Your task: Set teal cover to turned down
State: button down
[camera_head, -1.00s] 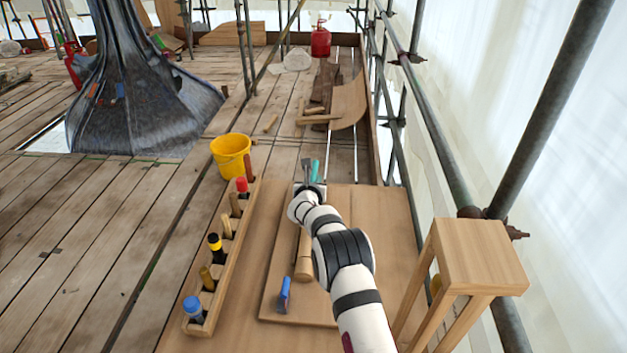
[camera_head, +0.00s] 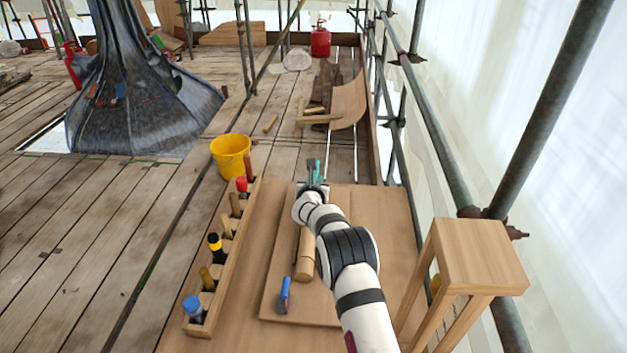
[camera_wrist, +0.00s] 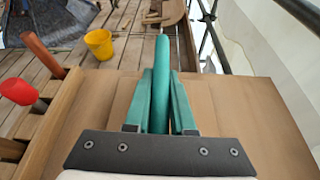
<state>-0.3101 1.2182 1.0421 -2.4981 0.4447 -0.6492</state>
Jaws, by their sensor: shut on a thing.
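The teal cover (camera_wrist: 161,62) shows in the wrist view as a long, rounded teal piece pointing away from me, standing between my fingers. My gripper (camera_wrist: 160,85) has teal-green fingers, one on each side of this piece, and is shut on it. In the head view my gripper (camera_head: 313,170) is at the far end of the wooden board, with a small teal part (camera_head: 318,168) showing at its tip. My gripper hides the lower end of the teal piece, so I cannot tell how it is mounted.
A wooden rack (camera_head: 216,290) with several coloured handles stands left of the board (camera_head: 268,300). A wooden cylinder (camera_head: 304,262) and a blue tool (camera_head: 284,294) lie on the board. A yellow bucket (camera_head: 231,155) is beyond the rack. A wooden stool (camera_head: 478,255) and scaffold poles stand right.

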jog(key=shift+d+m+y, duration=0.5)
jog(key=shift+d+m, duration=0.2)
jog(key=shift+m, duration=0.1)
jog(key=c, duration=0.8)
grip_release()
jog(key=shift+f, duration=0.1)
jog(key=shift+o, duration=0.2)
jog(key=shift+a, duration=0.1)
